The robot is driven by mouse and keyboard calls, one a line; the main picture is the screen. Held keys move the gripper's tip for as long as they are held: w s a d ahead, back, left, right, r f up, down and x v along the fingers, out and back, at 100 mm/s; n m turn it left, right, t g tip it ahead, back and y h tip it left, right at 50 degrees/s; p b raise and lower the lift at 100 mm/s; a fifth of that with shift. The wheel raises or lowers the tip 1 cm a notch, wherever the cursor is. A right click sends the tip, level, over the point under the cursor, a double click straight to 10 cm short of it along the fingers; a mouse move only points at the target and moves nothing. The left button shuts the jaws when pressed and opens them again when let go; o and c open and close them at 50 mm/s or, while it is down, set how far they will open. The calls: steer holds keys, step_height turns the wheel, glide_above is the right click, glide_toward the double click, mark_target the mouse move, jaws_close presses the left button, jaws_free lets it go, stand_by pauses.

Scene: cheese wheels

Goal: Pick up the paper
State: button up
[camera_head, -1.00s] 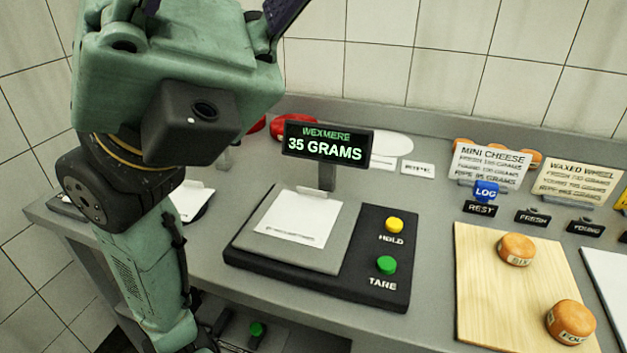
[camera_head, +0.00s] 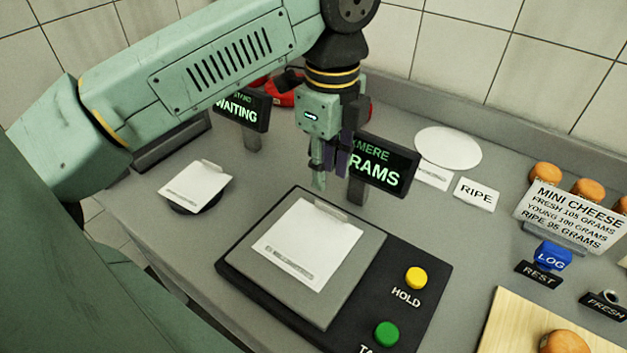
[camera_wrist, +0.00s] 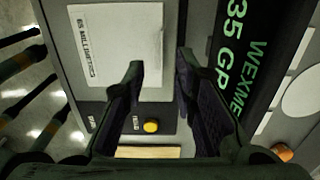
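A white sheet of paper (camera_head: 310,243) lies on the grey plate of the black scale (camera_head: 240,268), with a small raised clip or tab at its back edge. A second white sheet (camera_head: 194,186) rests on a small dark stand to the left. My gripper (camera_head: 331,178) points down near the back edge of the scale, just behind the first sheet and in front of the display. In the wrist view the two fingers (camera_wrist: 160,68) are spread with nothing between them, and the scale's sheet (camera_wrist: 122,42) lies beyond them, partly left of the gap.
The scale's display (camera_head: 386,165) stands close behind my gripper. A second display (camera_head: 242,110) reads WAITING. A yellow button (camera_head: 415,278) and a green button (camera_head: 387,333) are on the scale's right. A RIPE sign (camera_head: 477,194) and cheese wheels (camera_head: 546,174) are farther right.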

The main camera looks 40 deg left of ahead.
mark_target(326, 205)
step_height(326, 205, down, 8)
steer(key=b, duration=0.3)
steer(key=shift+w, duration=0.1)
steer(key=shift+c, duration=0.6)
jaws_close()
